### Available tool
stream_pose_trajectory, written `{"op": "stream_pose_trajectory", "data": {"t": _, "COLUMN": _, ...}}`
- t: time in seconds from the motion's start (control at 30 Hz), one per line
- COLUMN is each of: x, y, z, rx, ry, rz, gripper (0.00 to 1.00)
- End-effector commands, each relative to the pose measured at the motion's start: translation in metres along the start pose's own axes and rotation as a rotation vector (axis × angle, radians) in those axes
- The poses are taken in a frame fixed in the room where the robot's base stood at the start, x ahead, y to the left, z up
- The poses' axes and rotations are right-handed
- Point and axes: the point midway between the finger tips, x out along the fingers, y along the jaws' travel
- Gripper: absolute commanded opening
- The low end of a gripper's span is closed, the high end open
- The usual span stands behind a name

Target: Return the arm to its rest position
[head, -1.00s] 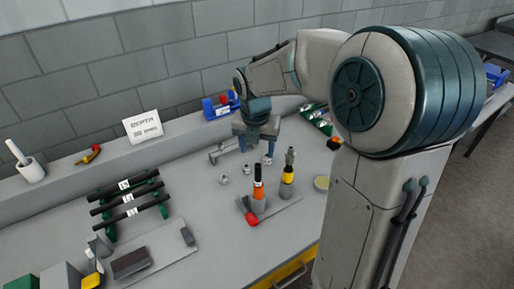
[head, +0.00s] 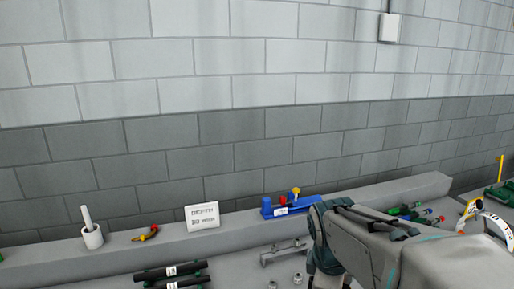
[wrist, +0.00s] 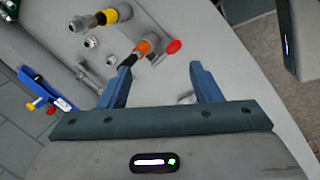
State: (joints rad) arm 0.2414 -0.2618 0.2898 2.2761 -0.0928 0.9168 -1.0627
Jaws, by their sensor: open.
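My gripper (wrist: 160,78) shows in the wrist view with its two blue fingers spread wide and nothing between them. It is above the grey bench. An orange-and-black tool (wrist: 146,46) stands beyond the fingertips, and a yellow-banded tool (wrist: 102,18) is at the upper left. A red round end (wrist: 173,47) lies beside the orange tool. In the head view my arm fills the lower right, and my fingers are not visible there.
Black bars (head: 170,272) lie on the bench, with small metal pieces (head: 298,279) nearby. Green-and-red items (head: 425,214) are at the right.

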Motion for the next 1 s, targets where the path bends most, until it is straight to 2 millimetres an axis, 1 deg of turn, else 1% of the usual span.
{"op": "stream_pose_trajectory", "data": {"t": 0.1, "x": -0.009, "y": -0.018, "z": 0.009, "rx": 0.265, "ry": 0.03, "rz": 0.018, "gripper": 0.58}}
{"op": "stream_pose_trajectory", "data": {"t": 0.3, "x": -0.017, "y": -0.047, "z": 0.024, "rx": 0.717, "ry": 0.102, "rz": 0.012, "gripper": 0.58}}
{"op": "stream_pose_trajectory", "data": {"t": 0.4, "x": -0.018, "y": -0.059, "z": 0.029, "rx": 0.907, "ry": 0.137, "rz": -0.007, "gripper": 0.58}}
{"op": "stream_pose_trajectory", "data": {"t": 0.5, "x": -0.019, "y": -0.068, "z": 0.033, "rx": 1.047, "ry": 0.163, "rz": -0.028, "gripper": 0.58}}
{"op": "stream_pose_trajectory", "data": {"t": 0.67, "x": -0.019, "y": -0.075, "z": 0.036, "rx": 1.16, "ry": 0.182, "rz": -0.048, "gripper": 0.58}}
{"op": "stream_pose_trajectory", "data": {"t": 0.87, "x": -0.019, "y": -0.075, "z": 0.036, "rx": 1.175, "ry": 0.184, "rz": -0.051, "gripper": 0.58}}
{"op": "stream_pose_trajectory", "data": {"t": 0.9, "x": -0.019, "y": -0.075, "z": 0.036, "rx": 1.174, "ry": 0.184, "rz": -0.051, "gripper": 0.52}}
{"op": "stream_pose_trajectory", "data": {"t": 0.97, "x": -0.019, "y": -0.075, "z": 0.036, "rx": 1.174, "ry": 0.184, "rz": -0.051, "gripper": 0.36}}
{"op": "stream_pose_trajectory", "data": {"t": 1.0, "x": -0.019, "y": -0.075, "z": 0.036, "rx": 1.173, "ry": 0.184, "rz": -0.051, "gripper": 0.36}}
